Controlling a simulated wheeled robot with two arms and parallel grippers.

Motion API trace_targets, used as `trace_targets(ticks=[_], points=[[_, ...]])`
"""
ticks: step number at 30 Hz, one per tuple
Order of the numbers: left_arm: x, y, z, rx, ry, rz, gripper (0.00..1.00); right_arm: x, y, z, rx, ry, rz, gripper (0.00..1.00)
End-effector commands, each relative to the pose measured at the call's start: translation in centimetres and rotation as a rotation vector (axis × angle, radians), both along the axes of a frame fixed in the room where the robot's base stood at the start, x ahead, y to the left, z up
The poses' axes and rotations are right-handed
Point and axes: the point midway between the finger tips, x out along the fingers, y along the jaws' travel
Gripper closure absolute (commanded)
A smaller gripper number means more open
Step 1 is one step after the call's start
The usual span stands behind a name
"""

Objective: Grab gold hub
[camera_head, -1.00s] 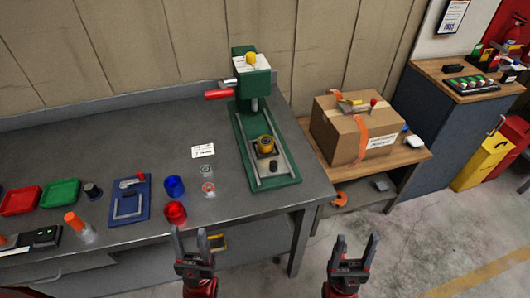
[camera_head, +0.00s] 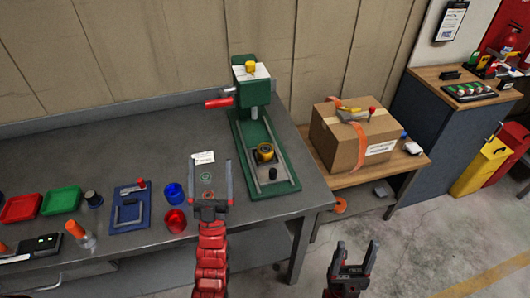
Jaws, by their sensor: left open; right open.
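The gold hub (camera_head: 265,152) sits upright on the base of the green press (camera_head: 245,145), between its rails and below the press head. My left gripper (camera_head: 211,167) is open and empty, over the bench to the left of the press base, with its fingers pointing away from me. It is apart from the hub. My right gripper (camera_head: 356,248) is open and empty, over the floor in front of the bench's right end. The hub's top and front show and no gripper covers it.
A red press handle (camera_head: 219,103) sticks out left. Blue (camera_head: 173,193) and red (camera_head: 175,220) cups stand left of my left gripper. A cardboard box (camera_head: 345,140) stands on a low table at right. A small white card (camera_head: 203,157) lies behind my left gripper.

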Motion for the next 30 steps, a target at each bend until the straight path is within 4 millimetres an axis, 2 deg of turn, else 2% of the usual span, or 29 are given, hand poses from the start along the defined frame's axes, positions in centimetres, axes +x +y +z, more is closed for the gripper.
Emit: trace_targets(ticks=[1, 3, 6, 9, 12, 15, 17, 20, 24, 30], points=[[3.8, -0.1, 0.6, -0.019, 0.082, -0.001, 0.0, 0.0, 0.0, 0.5, 0.0, 0.0, 0.0, 0.38], [9.1, -0.5, 0.2, -0.045, 0.232, -0.012, 0.0, 0.0, 0.0, 0.8, 0.0, 0.0, 0.0, 0.38], [15.5, -1.4, -0.5, -0.078, 0.442, -0.035, 0.0, 0.0, 0.0, 1.2, 0.0, 0.0, 0.0, 0.38], [20.7, -2.8, -1.1, -0.103, 0.647, -0.066, 0.0, 0.0, 0.0, 1.7, 0.0, 0.0, 0.0, 0.38], [24.5, -4.6, -1.5, -0.115, 0.853, -0.098, 0.0, 0.0, 0.0, 2.1, 0.0, 0.0, 0.0, 0.38], [26.8, -6.7, -1.8, -0.114, 1.063, -0.131, 0.0, 0.0, 0.0, 2.6, 0.0, 0.0, 0.0, 0.38], [27.4, -7.8, -1.8, -0.107, 1.186, -0.145, 0.0, 0.0, 0.0, 2.8, 0.0, 0.0, 0.0, 0.38], [27.2, -9.6, -1.5, -0.083, 1.392, -0.159, 0.0, 0.0, 0.0, 3.3, 0.0, 0.0, 0.0, 0.38], [24.9, -11.2, -0.6, -0.042, 1.646, -0.155, 0.0, 0.0, 0.0, 3.8, 0.0, 0.0, 0.0, 0.38], [20.1, -11.9, 1.3, 0.018, 1.926, -0.103, 0.0, 0.0, 0.0, 4.3, 0.0, 0.0, 0.0, 0.38]])
